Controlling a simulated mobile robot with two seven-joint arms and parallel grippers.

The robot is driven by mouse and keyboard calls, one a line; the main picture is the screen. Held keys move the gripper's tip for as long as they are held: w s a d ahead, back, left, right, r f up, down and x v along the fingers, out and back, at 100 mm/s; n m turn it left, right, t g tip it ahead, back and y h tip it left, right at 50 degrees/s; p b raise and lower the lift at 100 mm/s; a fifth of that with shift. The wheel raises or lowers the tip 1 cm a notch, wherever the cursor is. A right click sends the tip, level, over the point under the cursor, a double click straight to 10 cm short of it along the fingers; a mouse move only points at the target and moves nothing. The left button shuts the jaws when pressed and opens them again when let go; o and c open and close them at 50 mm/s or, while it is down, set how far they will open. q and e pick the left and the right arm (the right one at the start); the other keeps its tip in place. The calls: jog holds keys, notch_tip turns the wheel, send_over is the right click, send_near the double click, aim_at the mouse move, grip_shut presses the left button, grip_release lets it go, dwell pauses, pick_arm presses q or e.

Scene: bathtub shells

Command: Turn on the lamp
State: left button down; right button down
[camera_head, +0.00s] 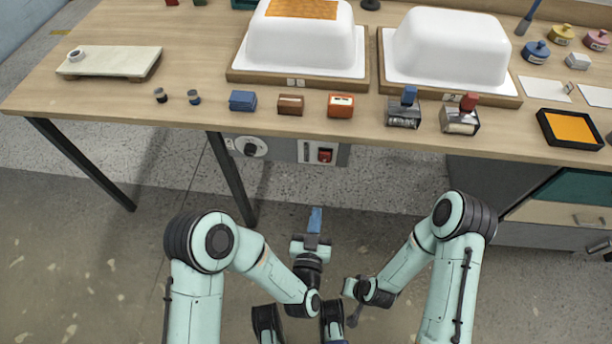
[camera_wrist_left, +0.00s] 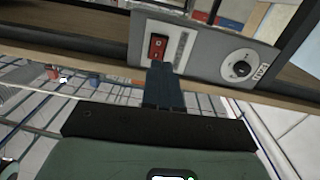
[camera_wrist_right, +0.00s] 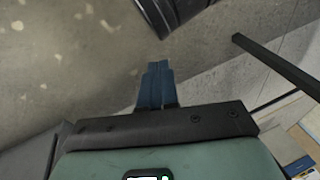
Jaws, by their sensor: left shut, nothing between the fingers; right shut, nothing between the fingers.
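A grey panel (camera_head: 290,150) hangs under the front edge of the table. It carries a red rocker switch (camera_head: 325,155) and a round dial (camera_head: 251,147). My left gripper (camera_head: 315,213) is shut and empty, in front of and below the panel, pointing toward it. In the left wrist view its blue fingertips (camera_wrist_left: 162,72) appear just below the red switch (camera_wrist_left: 158,47); contact cannot be told. The dial (camera_wrist_left: 238,67) is to the right there. My right gripper (camera_wrist_right: 156,75) is shut and empty, over the floor, away from the panel. I see no lamp that I can identify.
The wooden table (camera_head: 190,60) bears two white tub shells (camera_head: 300,40), (camera_head: 452,45), small coloured blocks, stamps and an orange pad (camera_head: 571,128). A black table leg (camera_head: 231,178) stands left of my left gripper. Drawers (camera_head: 560,215) are at right.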

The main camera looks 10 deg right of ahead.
aim_at(325, 156)
pick_arm(q)
jog(key=shift+s+d+r+t+b, duration=0.15)
jog(key=shift+r+t+b, duration=0.2)
jog(key=shift+r+t, duration=0.25)
jog(key=shift+s+d+r+t+b, duration=0.15)
jog(key=shift+r+t+b, duration=0.2)
jog(key=shift+r+t, duration=0.2)
pick_arm(e)
jog(key=shift+w+a+f, duration=0.15)
jog(key=shift+w+f, duration=0.25)
jog(key=shift+f, duration=0.25)
jog(key=shift+w+a+f, duration=0.15)
jog(key=shift+w+f, duration=0.25)
jog(key=shift+f, duration=0.2)
pick_arm(q)
jog(key=shift+w, duration=0.2)
